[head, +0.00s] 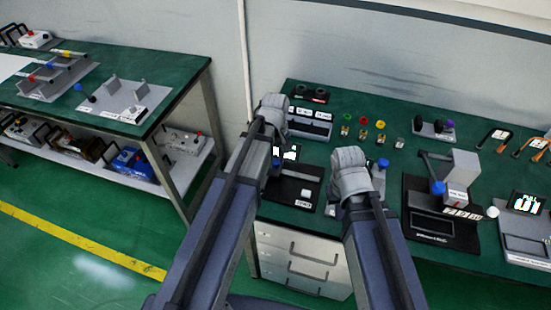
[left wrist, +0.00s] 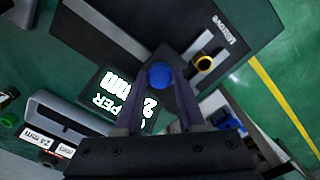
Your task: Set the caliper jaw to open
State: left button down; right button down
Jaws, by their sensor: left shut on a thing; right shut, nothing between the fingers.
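The caliper is a black plate (left wrist: 240,60) with a grey bar, a gold ring and a lit display (left wrist: 122,97) in the left wrist view. In the head view its black base (head: 298,190) and lit display (head: 289,152) show partly behind my left arm. My left gripper (left wrist: 160,86) is shut on a blue knob (left wrist: 160,74) of the caliper. In the head view my left gripper is mostly hidden behind its own wrist. My right gripper (head: 350,178) is shut and empty over the bench front, right of the caliper, its fingers mostly hidden.
The green bench (head: 400,112) also holds a labelled grey box (head: 310,122), coloured small parts (head: 362,133), a grey block device with a blue knob (head: 460,180), and another display device (head: 526,204) at right. A second green bench (head: 150,70) stands at left. Drawers (head: 305,262) are below.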

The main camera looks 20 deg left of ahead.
dwell(0.6)
pick_arm(q)
jog(key=d, duration=0.4)
jog(key=shift+s, duration=0.1)
pick_arm(e)
jog(key=shift+a, duration=0.1)
pick_arm(q)
jog(key=c, duration=1)
grip_release()
jog(key=o, duration=0.5)
jog(key=shift+d, duration=0.1)
jog(key=shift+r, duration=0.1)
pick_arm(e)
jog(key=shift+r, duration=0.1)
pick_arm(q)
notch_tip(320, 180, up, 8)
jog(key=p, duration=0.7)
jog(key=shift+p, duration=0.4)
pick_arm(e)
notch_tip(320, 180, up, 8)
jog(key=shift+f, duration=0.2)
